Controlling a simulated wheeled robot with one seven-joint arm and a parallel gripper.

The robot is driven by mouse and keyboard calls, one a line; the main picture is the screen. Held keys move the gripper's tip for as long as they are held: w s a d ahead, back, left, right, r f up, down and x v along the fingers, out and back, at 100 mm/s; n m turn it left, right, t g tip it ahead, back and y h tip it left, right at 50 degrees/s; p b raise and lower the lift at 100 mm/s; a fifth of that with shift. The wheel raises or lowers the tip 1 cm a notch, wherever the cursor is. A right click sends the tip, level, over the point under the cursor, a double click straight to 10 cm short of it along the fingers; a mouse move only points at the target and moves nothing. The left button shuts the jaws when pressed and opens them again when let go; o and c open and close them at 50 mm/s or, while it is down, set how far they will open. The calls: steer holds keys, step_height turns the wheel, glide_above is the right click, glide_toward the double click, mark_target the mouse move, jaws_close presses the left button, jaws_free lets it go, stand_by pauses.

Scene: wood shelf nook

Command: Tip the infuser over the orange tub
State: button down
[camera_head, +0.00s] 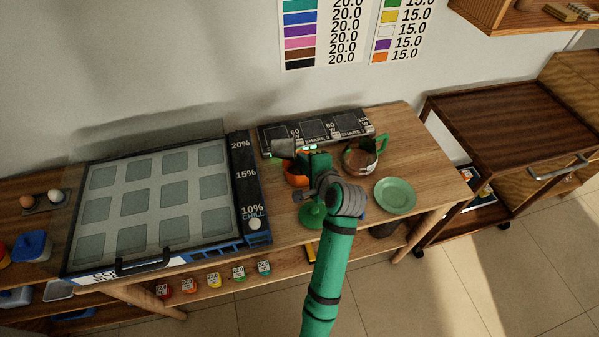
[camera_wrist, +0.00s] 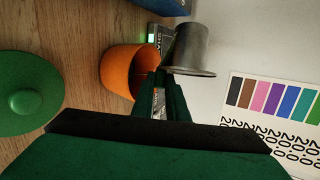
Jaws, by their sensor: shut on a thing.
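The infuser (camera_wrist: 192,48) is a grey metal cup with a flared rim. My gripper (camera_wrist: 163,98) is shut on it near the rim. It is held on its side, and it shows in the head view (camera_head: 282,148) just above and slightly left of the orange tub (camera_head: 296,178). The tub also shows in the wrist view (camera_wrist: 118,73), standing on the wood table below the infuser, its inside partly hidden by my fingers. The inside of the infuser cannot be seen.
A green knobbed lid (camera_wrist: 24,102) lies in front of the tub. A pot with a green handle (camera_head: 358,160) and a green plate (camera_head: 395,196) stand to the right. A dark panel (camera_head: 345,124) is behind, and a large gridded chill unit (camera_head: 122,206) is left.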

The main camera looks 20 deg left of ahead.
steer(key=shift+a, duration=0.25)
steer(key=shift+w+d+f+m+y, duration=0.1)
steer(key=shift+w+m+y, duration=0.05)
steer(key=shift+m+y, duration=0.15)
steer(key=shift+d+f+y+p, duration=0.1)
steer(key=shift+d+y+p, duration=0.15)
steer(key=shift+p, duration=0.2)
stand_by(0.4)
steer(key=shift+m, duration=0.3)
steer(key=shift+a+y, duration=0.25)
steer(key=shift+y, duration=0.1)
